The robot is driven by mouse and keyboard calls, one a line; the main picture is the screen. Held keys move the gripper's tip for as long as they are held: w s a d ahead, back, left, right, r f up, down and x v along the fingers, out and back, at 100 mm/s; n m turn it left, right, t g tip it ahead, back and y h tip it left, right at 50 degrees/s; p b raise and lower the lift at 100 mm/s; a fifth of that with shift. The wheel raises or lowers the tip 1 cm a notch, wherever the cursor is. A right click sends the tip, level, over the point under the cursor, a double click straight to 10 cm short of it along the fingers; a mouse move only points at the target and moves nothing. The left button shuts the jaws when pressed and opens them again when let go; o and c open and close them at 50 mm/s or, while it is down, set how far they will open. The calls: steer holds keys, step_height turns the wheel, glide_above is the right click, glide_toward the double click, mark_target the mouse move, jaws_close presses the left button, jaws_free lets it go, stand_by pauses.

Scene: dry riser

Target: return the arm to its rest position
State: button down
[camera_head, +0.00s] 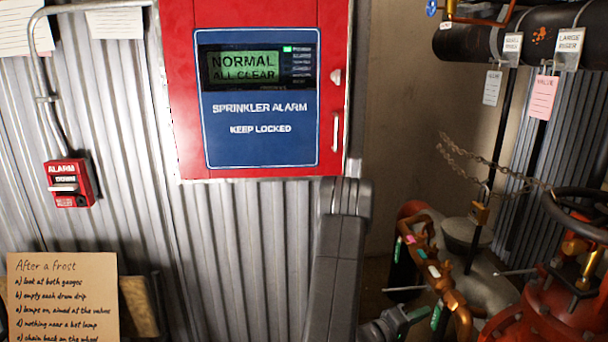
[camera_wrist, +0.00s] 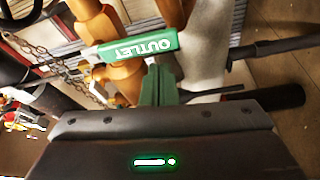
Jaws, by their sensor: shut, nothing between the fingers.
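My arm (camera_head: 340,265) reaches down in front of the corrugated wall in the head view. My gripper (camera_head: 423,313) is low at the right of it, beside the copper pipework. In the wrist view my gripper (camera_wrist: 158,72) has its greenish fingers together, with nothing between them. The fingertips are close to a green lever marked OUTLET (camera_wrist: 135,47); I cannot tell whether they touch it. The green lever also shows in the head view (camera_head: 437,316).
A red sprinkler alarm cabinet (camera_head: 263,165) reads NORMAL, ALL CLEAR. A red valve body (camera_head: 545,318) with a dark handwheel (camera_head: 575,212), a chain (camera_head: 490,160) and copper pipes (camera_head: 455,300) crowd the right. A red alarm box (camera_head: 68,183) and a frost note (camera_head: 62,300) are at left.

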steer(key=shift+w+a+r+m+g+h+b, duration=0.15)
steer(key=shift+w+r+m+h+b, duration=0.3)
steer(key=shift+m+b, duration=0.65)
steer(key=shift+w+d+r+m+g+h+b, duration=0.1)
steer(key=shift+w+r+m+g+h+b, duration=0.35)
steer(key=shift+m, duration=1)
steer(key=shift+w+a+r+m+h+b, duration=0.1)
steer(key=shift+w+r+m+h+b, duration=0.35)
steer(key=shift+m+b, duration=0.8)
steer(key=shift+f, duration=0.1)
